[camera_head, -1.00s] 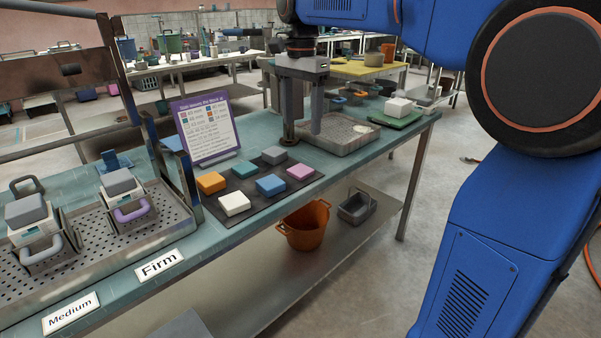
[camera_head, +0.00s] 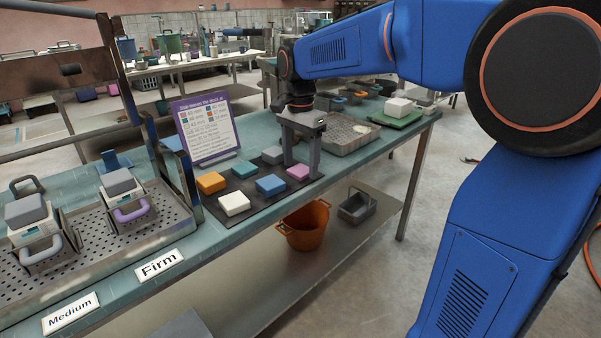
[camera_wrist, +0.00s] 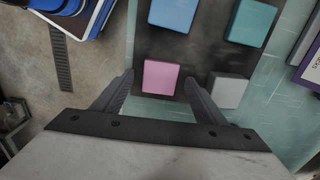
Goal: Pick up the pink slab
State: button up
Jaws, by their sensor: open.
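The pink slab (camera_head: 298,172) lies at the right front of a dark mat (camera_head: 233,211) on the teal bench. In the wrist view the pink slab (camera_wrist: 160,77) shows between the two fingers, nearer the left one. My gripper (camera_head: 302,172) is open and empty, pointing down at the mat's right end. In the wrist view my gripper (camera_wrist: 160,82) has its fingers well apart. The grey slab (camera_wrist: 228,91) shows beside the right finger. In the head view one finger stands close to the pink slab and partly overlaps it. I cannot tell the fingertips' exact height.
A blue slab (camera_head: 271,185), white slab (camera_head: 234,204), orange slab (camera_head: 211,183), teal slab (camera_head: 244,169) and grey slab (camera_head: 273,155) share the mat. A purple sign (camera_head: 207,128) stands behind. A perforated metal tray (camera_head: 352,143) lies to the right.

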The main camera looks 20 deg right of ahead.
jog(key=shift+f, duration=0.3)
jog(key=shift+c, duration=0.6)
jog(key=c, duration=1)
